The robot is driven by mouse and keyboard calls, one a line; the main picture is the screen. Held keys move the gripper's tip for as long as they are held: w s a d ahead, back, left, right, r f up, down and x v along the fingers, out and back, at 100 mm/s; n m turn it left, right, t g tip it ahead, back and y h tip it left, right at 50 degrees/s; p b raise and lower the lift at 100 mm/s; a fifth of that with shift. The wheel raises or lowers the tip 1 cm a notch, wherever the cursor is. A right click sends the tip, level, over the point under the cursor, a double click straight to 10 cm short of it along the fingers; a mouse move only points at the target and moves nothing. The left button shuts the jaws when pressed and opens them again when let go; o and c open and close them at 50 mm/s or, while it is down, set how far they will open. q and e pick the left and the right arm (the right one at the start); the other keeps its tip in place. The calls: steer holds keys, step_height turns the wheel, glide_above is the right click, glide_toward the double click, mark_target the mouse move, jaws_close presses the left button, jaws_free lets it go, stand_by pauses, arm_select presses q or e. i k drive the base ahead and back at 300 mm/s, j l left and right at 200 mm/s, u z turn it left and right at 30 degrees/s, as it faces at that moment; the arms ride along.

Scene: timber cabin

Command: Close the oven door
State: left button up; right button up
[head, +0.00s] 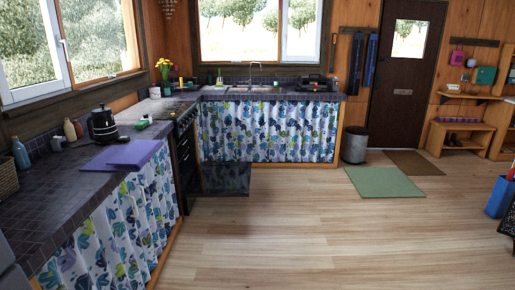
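The black oven (183,152) stands in the left counter run, near the inner corner of the kitchen. Its dark oven door (225,179) is swung down open and juts out to the right over the floor, in front of the curtained cabinet. The oven's inside is hidden by the angle. A row of knobs (187,116) shows along its upper front edge. Neither of my grippers is in view.
The wooden floor (300,235) is clear in front of the open door. A dark tiled counter (50,205) with a purple cloth (130,155) runs along the left. A bin (355,144) and green mat (385,182) lie farther right.

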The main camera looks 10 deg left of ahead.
mark_target(214, 179)
steer(key=i+u, duration=0.3)
steer(key=i, duration=2)
steer(key=i+z, duration=0.25)
steer(key=i, duration=0.35)
steer(key=i+z, duration=0.25)
steer(key=i, duration=0.3)
steer(key=i+j+z, duration=0.25)
steer(key=i, duration=0.35)
steer(key=i+l, duration=0.1)
steer(key=i, duration=0.35)
steer(key=i+l+u, duration=0.1)
steer(key=i, duration=0.35)
steer(key=i+u, duration=0.25)
steer(key=u, duration=0.25)
steer(key=i+l+u, duration=0.15)
steer(key=u, duration=0.35)
steer(key=i+l+u, duration=0.25)
steer(key=u, duration=0.25)
